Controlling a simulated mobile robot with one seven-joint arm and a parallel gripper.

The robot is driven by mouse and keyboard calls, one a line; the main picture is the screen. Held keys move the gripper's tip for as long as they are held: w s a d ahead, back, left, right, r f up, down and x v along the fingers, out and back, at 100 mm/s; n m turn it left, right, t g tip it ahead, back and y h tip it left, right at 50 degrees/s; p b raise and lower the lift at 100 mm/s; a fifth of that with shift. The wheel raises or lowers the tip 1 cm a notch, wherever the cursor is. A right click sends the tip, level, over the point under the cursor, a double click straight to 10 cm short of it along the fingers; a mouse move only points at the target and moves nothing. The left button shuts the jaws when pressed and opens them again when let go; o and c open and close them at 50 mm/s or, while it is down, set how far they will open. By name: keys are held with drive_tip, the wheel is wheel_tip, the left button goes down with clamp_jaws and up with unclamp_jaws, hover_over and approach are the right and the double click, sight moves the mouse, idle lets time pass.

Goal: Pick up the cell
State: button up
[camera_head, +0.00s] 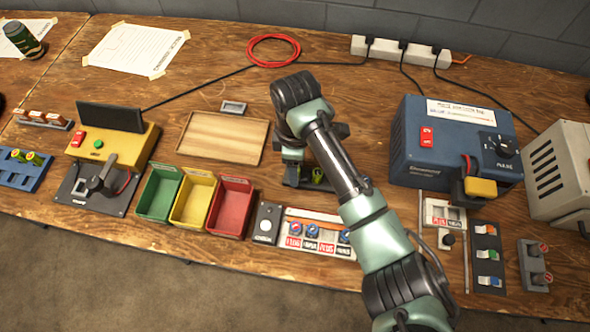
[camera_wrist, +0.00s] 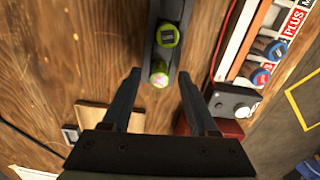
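Two lime-green cells sit in a narrow dark rack (camera_wrist: 171,12) in the wrist view. The nearer cell (camera_wrist: 159,70) has a pinkish mark on its top and shows between my fingertips. The farther cell (camera_wrist: 168,35) has a dark label and stands beyond the tips. My gripper (camera_wrist: 159,76) is open above the rack, with a finger on each side of the nearer cell and no visible contact. In the head view my arm hides most of the rack, and a bit of a green cell (camera_head: 317,176) shows beneath it.
A strip with blue-topped cells (camera_head: 312,231) lies in front. A blue charger box (camera_head: 450,150) stands right. More green cells (camera_head: 27,157) sit in a blue rack far left.

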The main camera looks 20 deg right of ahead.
clamp_jaws()
